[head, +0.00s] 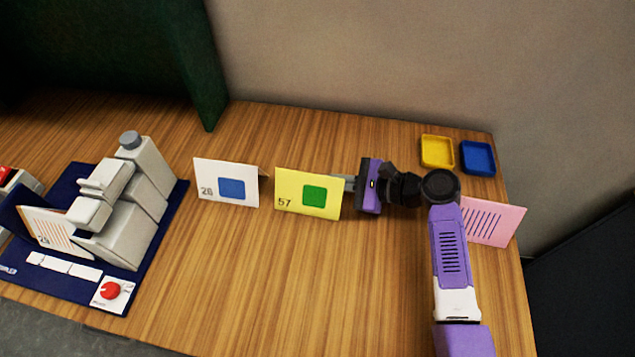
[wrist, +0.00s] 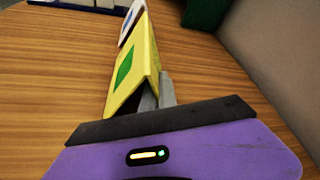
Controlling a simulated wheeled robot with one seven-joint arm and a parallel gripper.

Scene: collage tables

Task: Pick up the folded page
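A yellow folded page (head: 287,199) marked 57, with a green square, stands like a tent in the middle of the table. It also shows in the wrist view (wrist: 145,58), end-on. The page still stands on the table. Much of the fingertips is hidden by the page.
A white folded card (head: 213,187) marked 26 stands close at left. A pink striped card (head: 493,222) stands at right, partly behind my arm. Yellow (head: 437,138) and blue (head: 478,144) trays sit at back right. A grey machine (head: 130,215) on a navy mat is at left. The front middle is clear.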

